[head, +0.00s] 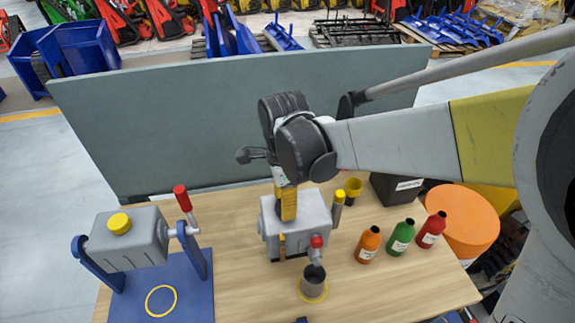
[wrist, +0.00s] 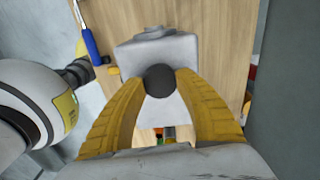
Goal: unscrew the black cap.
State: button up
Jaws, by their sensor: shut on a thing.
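The black cap (wrist: 160,80) sits on top of a light grey metal box in the wrist view. My gripper (wrist: 162,76) has its two yellow fingers on opposite sides of the cap, shut on it. In the head view my gripper (head: 287,212) points down onto the grey box (head: 310,227) from above. The cap is hidden behind the fingers there. The box stands upright on the wooden table.
A grey tank (head: 128,240) with a yellow cap hangs in a blue stand at left. A grey cup (head: 314,285) stands in front of the box. Orange (head: 368,246), green (head: 401,238) and red (head: 431,231) bottles stand at right. A tall grey panel (head: 180,130) rises behind.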

jog(key=n, duration=0.6)
jog(key=shift+n, duration=0.4)
jog(key=n, duration=0.2)
jog(key=shift+n, duration=0.3)
jog(key=n, duration=0.9)
jog(key=shift+n+b, duration=0.3)
jog(key=shift+n, duration=0.9)
jog(key=n, duration=0.3)
jog(key=shift+n, duration=0.3)
jog(key=n, duration=0.4)
